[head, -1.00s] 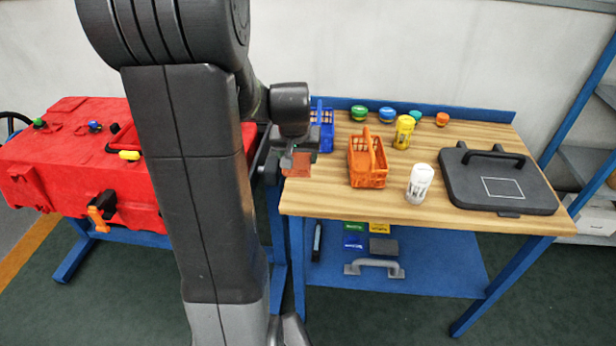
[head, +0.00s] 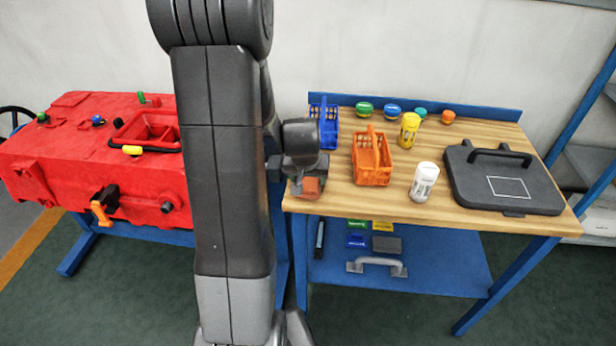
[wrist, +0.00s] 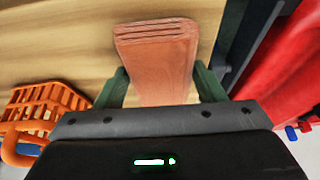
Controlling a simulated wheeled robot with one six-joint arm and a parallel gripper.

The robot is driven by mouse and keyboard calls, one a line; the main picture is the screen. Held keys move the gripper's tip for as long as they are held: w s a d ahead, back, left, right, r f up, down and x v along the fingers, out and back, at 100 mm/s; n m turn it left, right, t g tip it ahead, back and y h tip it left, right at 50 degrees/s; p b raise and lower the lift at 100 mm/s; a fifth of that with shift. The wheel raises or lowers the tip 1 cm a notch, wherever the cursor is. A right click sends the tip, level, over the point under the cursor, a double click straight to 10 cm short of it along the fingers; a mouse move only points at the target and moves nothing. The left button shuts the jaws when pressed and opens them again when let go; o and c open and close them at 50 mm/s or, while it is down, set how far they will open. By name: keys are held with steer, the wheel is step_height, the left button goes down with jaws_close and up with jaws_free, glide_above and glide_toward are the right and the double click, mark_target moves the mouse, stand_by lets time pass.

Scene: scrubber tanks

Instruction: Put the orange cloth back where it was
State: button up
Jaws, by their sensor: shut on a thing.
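The orange cloth (wrist: 160,45) is folded into a thick layered pad, and its layered end shows in the wrist view. My gripper (wrist: 162,84) is shut on it, with a green finger at each side. In the head view the cloth (head: 311,186) sits at my gripper (head: 305,184), by the front left corner of the wooden tabletop (head: 335,200). I cannot tell whether the cloth touches the tabletop. On the blue lower shelf (head: 430,275) lie green (head: 357,224), blue (head: 356,241), yellow (head: 382,226) and grey (head: 387,245) flat pieces.
An orange basket (head: 371,170) stands right of my gripper, with a blue basket (head: 325,130) behind. A white jar (head: 424,182), a yellow jar (head: 409,130) and a dark flat case (head: 505,180) are farther right. A red tank (head: 90,165) stands left.

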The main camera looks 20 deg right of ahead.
steer(key=shift+f, duration=0.1)
steer(key=shift+f, duration=0.15)
steer(key=o, duration=1)
steer(key=shift+c, duration=0.2)
steer(key=shift+r, duration=0.6)
steer(key=v, duration=1.1)
steer(key=shift+s+a, duration=0.15)
steer(key=shift+r, duration=0.1)
